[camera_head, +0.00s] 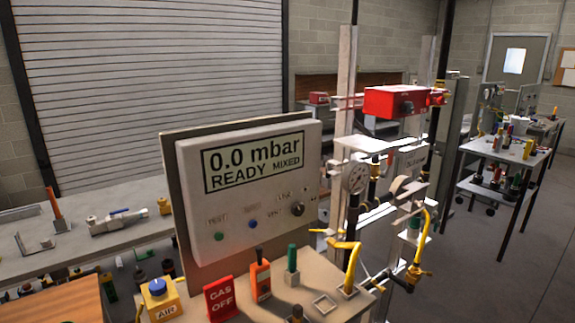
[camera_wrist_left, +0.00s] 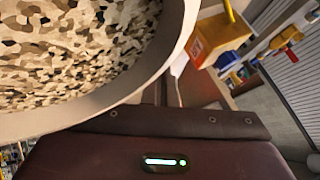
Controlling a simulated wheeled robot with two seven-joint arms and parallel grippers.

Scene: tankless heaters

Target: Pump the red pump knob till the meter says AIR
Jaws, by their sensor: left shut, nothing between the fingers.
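The grey meter panel (camera_head: 252,185) stands upright on the bench in the head view. Its display (camera_head: 254,162) reads "0.0 mbar READY MIXED". A red box (camera_head: 393,101) with a dark round knob on its front is mounted on the frame to the right; a smaller red part sits at its right end. I cannot tell for sure which part is the red pump knob. My left gripper (camera_wrist_left: 166,92) shows only in the left wrist view, its dark body with a green light below. It is shut and empty. My right gripper is in neither view.
A yellow AIR box (camera_head: 158,299), a red GAS OFF sign (camera_head: 220,298) and an orange device (camera_head: 261,278) stand at the bench front. A curved camouflage-patterned surface (camera_wrist_left: 75,55) fills the wrist view's upper left.

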